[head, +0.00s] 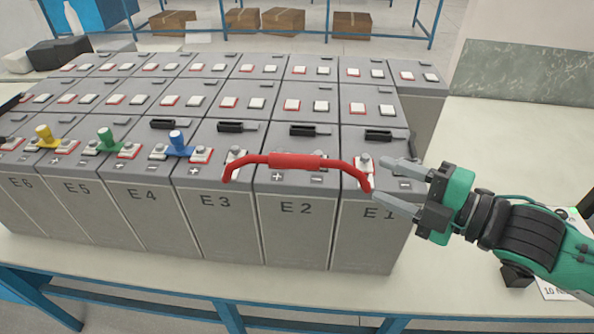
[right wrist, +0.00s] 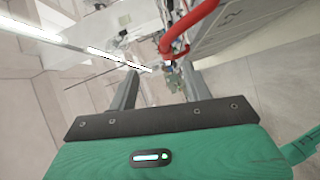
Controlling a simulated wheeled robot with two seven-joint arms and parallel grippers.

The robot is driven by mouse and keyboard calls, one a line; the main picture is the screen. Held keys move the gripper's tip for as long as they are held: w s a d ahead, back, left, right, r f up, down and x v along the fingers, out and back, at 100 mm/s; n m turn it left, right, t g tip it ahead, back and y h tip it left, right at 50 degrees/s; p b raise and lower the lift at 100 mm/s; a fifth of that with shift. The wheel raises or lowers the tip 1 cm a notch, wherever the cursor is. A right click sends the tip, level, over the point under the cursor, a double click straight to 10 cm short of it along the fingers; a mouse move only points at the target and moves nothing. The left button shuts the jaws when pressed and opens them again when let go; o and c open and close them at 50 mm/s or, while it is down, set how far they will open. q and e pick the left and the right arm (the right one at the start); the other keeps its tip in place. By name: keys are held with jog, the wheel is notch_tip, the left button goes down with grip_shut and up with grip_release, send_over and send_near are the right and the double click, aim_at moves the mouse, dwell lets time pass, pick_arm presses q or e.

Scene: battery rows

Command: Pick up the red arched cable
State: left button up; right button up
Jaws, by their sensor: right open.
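The red arched cable (head: 295,161) spans from the E3 battery (head: 213,225) across E2 (head: 295,230) to E1 (head: 372,235) in the front row. Its right end sits by a terminal on E1. In the right wrist view the red cable (right wrist: 190,27) shows ahead of the fingers, at upper right. My right gripper (head: 381,180) is open, with its fingers pointing left at the cable's right end. In the picture the fingers lie close to that end; whether they touch it I cannot tell. The right wrist view shows no thing held between the fingers (right wrist: 160,90). My left gripper is not in view.
Yellow (head: 44,134), green (head: 107,139) and blue (head: 177,139) knobbed pieces sit on the front row's left batteries. More battery rows stand behind. The table (head: 455,285) is mostly clear at right, with a paper sheet under my right arm.

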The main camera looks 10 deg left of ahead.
aim_at(331, 165)
jog(key=p+x, duration=0.2)
jog(key=x, duration=0.4)
jog(key=shift+s+r, duration=0.1)
jog(key=shift+w+a, duration=0.4)
jog(key=shift+a, duration=0.2)
jog(key=shift+w+a+f+p, duration=0.2)
jog(key=shift+a+p, duration=0.15)
jog(key=shift+p, duration=0.15)
jog(key=p+x, duration=0.1)
jog(key=x, duration=0.1)
jog(key=p+x, duration=0.1)
jog(key=shift+a+f, duration=0.35)
jog(key=shift+a, duration=0.05)
jog(key=shift+w+a+f, duration=0.1)
jog(key=shift+w+a, duration=0.05)
jog(key=shift+a, duration=0.05)
grip_shut()
